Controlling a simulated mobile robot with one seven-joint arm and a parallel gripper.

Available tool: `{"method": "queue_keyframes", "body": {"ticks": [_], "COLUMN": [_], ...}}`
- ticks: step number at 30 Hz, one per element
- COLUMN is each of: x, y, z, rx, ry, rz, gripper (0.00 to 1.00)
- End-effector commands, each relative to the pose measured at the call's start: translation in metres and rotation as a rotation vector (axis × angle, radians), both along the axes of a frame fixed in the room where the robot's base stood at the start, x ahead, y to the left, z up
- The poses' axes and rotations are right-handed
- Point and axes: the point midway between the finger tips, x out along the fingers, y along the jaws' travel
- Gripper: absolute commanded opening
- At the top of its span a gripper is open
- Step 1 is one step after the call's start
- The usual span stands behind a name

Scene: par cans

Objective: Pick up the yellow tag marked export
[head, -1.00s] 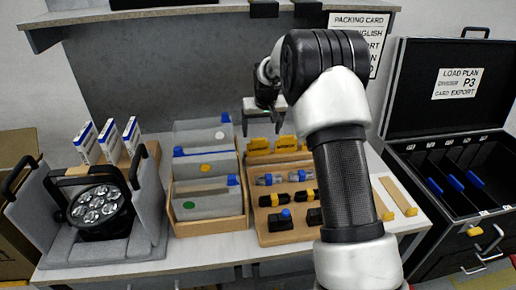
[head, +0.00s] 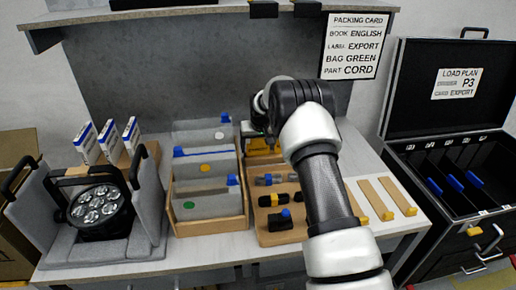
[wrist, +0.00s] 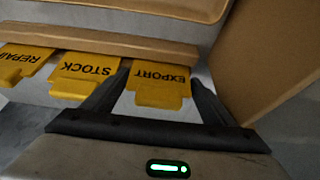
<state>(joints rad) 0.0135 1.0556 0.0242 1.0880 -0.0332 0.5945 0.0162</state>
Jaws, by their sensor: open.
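The yellow export tag (wrist: 160,84) shows in the wrist view, its print upside down, with its upper edge at a wooden strip. My gripper (wrist: 157,78) is open, with one dark finger on each side of this tag. I cannot tell whether either finger touches it. Left of it in the wrist view are the yellow stock tag (wrist: 84,80) and the yellow repair tag (wrist: 22,64), partly cut off.
A wooden tray (head: 268,238) with connectors stands in front of the tags. A wooden box (head: 215,226) with grey dividers is to its left. A packing card (head: 352,46) hangs on the wall. An open black case (head: 425,195) is at right. A wooden wall (wrist: 262,60) stands close right of my gripper.

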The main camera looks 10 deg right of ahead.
Motion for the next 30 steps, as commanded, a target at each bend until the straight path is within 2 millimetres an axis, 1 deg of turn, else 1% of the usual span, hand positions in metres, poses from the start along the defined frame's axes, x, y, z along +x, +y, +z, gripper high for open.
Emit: {"method": "queue_keyframes", "body": {"ticks": [1, 4, 5, 9, 10, 17, 19, 23, 30], "x": [-0.005, -0.005, -0.004, -0.004, -0.004, -0.003, -0.003, -0.002, -0.003], "y": [-0.001, -0.001, -0.001, -0.001, -0.001, -0.001, -0.001, -0.001, 0.0], "z": [-0.009, -0.008, -0.008, -0.007, -0.007, -0.005, -0.002, 0.017, 0.066], "rx": [0.001, 0.001, 0.001, 0.001, 0.001, 0.001, 0.001, 0.001, 0.001], "ry": [0.016, 0.015, 0.015, 0.013, 0.013, 0.011, 0.01, 0.007, 0.008], "rz": [-0.002, -0.002, -0.002, -0.002, -0.002, -0.002, -0.002, -0.002, -0.002], "gripper": [0.8, 0.8, 0.78, 0.54, 0.5, 0.5, 0.5, 0.5, 0.5]}}
